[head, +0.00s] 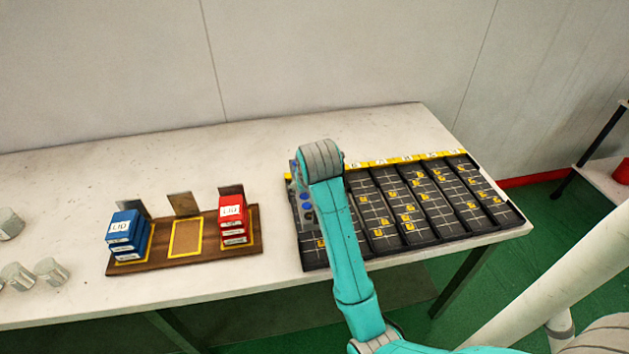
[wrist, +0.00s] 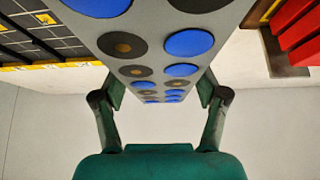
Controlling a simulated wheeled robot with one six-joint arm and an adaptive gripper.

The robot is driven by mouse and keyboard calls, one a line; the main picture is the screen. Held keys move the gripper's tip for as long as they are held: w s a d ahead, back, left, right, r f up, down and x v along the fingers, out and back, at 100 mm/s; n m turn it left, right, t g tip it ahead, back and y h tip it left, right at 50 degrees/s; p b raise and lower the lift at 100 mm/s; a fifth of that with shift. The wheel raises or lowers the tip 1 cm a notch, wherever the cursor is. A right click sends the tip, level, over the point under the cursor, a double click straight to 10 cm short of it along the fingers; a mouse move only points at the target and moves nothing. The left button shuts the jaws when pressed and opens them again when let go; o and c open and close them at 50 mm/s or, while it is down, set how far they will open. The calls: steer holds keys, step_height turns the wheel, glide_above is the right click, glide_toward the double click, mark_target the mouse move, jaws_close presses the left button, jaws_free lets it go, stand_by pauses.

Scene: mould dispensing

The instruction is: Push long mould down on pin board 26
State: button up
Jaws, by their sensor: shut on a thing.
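The long mould (wrist: 150,70) is a grey bar with two rows of blue and dark round spots. It fills the middle of the wrist view, and my gripper (wrist: 160,96) is shut on its sides. In the head view part of the mould (head: 306,207) shows left of my teal arm, over the leftmost pin board column. The black pin boards (head: 424,237) carry grids and yellow number tags. I cannot read which is 26. My arm hides part of the left columns, and I cannot tell whether the mould touches the board.
A wooden tray (head: 185,256) left of the boards holds a blue lid stack (head: 124,232) and a red lid stack (head: 232,218), with an empty middle slot. Metal cups (head: 50,270) stand at far left. The white table (head: 85,185) is clear behind the tray.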

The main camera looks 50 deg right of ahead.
steer(key=shift+a+f, duration=0.15)
steer(key=shift+f, duration=2)
steer(key=shift+f, duration=2.2)
stand_by(1.0)
steer(key=shift+r, duration=0.15)
stand_by(0.4)
steer(key=shift+r, duration=3.6)
